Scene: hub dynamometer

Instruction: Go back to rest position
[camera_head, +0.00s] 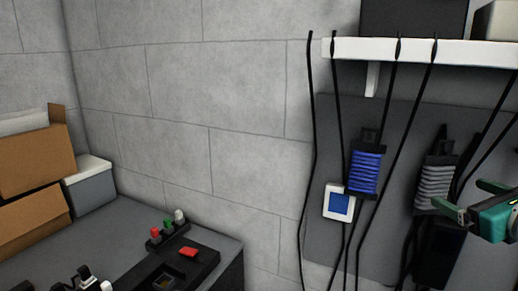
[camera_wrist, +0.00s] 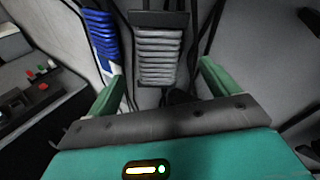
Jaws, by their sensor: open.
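My gripper (camera_head: 472,196) is at the right edge of the head view, with green fingers and a teal body. In the wrist view my gripper (camera_wrist: 160,85) has its two green fingers spread apart with nothing between them. A grey ribbed connector (camera_head: 436,185) hangs on the dark wall panel just behind the fingers. It also shows in the wrist view (camera_wrist: 160,55), beyond and between the fingertips. A blue ribbed connector (camera_head: 366,172) hangs to its left and shows in the wrist view (camera_wrist: 97,38) too.
A white shelf (camera_head: 450,54) with dark cables (camera_head: 312,150) hanging from it is above the panel (camera_head: 400,125). A blue-and-white square (camera_head: 339,203) is on the wall. A dark bench (camera_head: 120,222) at left carries cardboard boxes (camera_head: 38,160), a grey bin (camera_head: 92,187) and a red switch (camera_head: 188,252).

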